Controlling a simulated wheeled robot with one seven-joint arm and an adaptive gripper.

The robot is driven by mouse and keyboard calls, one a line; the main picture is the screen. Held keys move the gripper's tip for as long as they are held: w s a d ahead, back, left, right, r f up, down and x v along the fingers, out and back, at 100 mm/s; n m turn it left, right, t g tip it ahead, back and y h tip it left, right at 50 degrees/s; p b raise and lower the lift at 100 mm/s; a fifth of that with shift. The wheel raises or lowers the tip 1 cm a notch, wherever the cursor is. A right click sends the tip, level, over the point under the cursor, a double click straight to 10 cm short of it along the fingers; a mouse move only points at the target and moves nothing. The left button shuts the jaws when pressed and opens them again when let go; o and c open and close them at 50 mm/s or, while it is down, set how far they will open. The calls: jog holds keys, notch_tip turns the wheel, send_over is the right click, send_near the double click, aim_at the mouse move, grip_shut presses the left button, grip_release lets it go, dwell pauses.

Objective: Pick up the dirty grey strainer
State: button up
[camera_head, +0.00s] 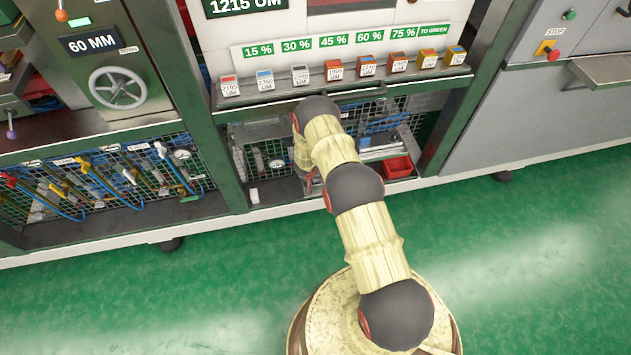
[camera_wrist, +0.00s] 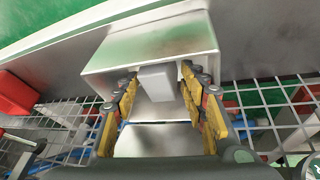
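My gripper (camera_wrist: 159,82) shows in the wrist view with its yellow-padded fingers spread apart. A small plain light-grey block (camera_wrist: 156,79) stands between and just beyond the fingertips, at a shiny metal box (camera_wrist: 150,48). I cannot tell whether the fingers touch it, or whether it is the dirty grey strainer or part of the box. No other object is clearly recognisable as the strainer. In the head view my arm hides my gripper, which reaches into the open lower bay of the machine.
Wire mesh (camera_wrist: 265,95) flanks the metal box. A red bin (camera_head: 397,166) sits low in the bay. Small labelled blocks (camera_head: 333,70) line the ledge above. Valves and blue hoses (camera_head: 95,180) fill the left bay. The green floor (camera_head: 540,250) in front is clear.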

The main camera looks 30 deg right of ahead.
jog(key=shift+c, duration=1.2)
jog(key=c, duration=0.8)
grip_shut()
jog(key=shift+r, duration=0.1)
